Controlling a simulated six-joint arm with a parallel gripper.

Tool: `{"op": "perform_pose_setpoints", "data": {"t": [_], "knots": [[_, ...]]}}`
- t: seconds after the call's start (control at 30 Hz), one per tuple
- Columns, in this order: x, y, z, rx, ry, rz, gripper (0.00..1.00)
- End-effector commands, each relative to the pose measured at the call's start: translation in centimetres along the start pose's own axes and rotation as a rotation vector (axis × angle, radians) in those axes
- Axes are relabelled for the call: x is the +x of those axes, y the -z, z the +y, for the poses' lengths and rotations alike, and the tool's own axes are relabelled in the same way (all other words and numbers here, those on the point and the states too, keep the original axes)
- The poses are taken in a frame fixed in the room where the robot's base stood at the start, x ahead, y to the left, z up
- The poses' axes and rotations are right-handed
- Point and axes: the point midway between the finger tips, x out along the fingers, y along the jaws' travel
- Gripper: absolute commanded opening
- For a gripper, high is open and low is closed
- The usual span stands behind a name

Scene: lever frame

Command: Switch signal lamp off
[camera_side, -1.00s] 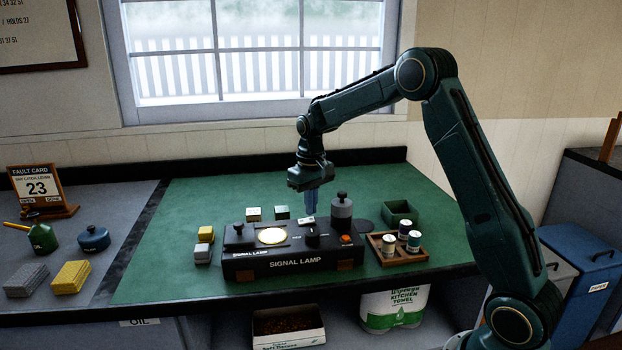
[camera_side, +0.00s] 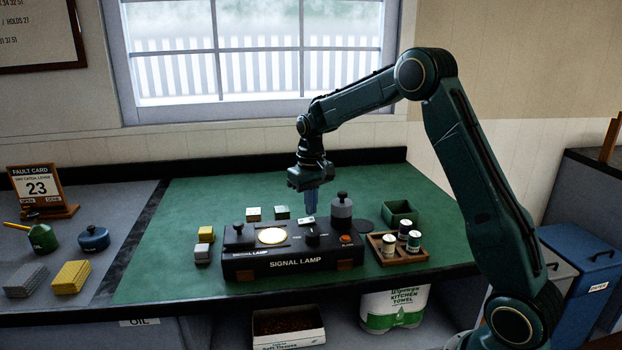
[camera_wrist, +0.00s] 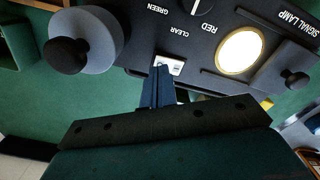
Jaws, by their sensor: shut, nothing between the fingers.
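The signal lamp (camera_side: 290,262) is a dark box on the green bench mat, with a round pale-yellow lens (camera_side: 271,236) that glows. The lens also glows in the wrist view (camera_wrist: 243,51). A small white switch plate (camera_wrist: 169,65) sits at the box's edge, near the words CLEAR and RED; it also shows in the side view (camera_side: 307,220). My gripper (camera_side: 310,212) is shut and empty, pointing down at this plate. In the wrist view its fingertips (camera_wrist: 160,70) overlap the plate's left part; I cannot tell whether they touch it. The fingers partly hide the switch.
A dark selector knob (camera_side: 312,236) stands on the box, and a tall grey cylinder with a black knob (camera_side: 341,205) rises close right of my gripper. A wooden tray (camera_side: 398,255) of small tins and a green bin (camera_side: 400,212) are farther right.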

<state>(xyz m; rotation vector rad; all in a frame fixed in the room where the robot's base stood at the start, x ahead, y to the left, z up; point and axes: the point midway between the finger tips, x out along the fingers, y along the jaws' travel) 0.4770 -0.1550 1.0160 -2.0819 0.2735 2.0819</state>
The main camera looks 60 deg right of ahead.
Motion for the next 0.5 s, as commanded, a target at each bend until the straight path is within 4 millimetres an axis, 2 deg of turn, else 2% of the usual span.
{"op": "perform_pose_setpoints", "data": {"t": [0.5], "knots": [[0.47,0.01,0.0,0.0,0.0,0.0,0.0]]}}
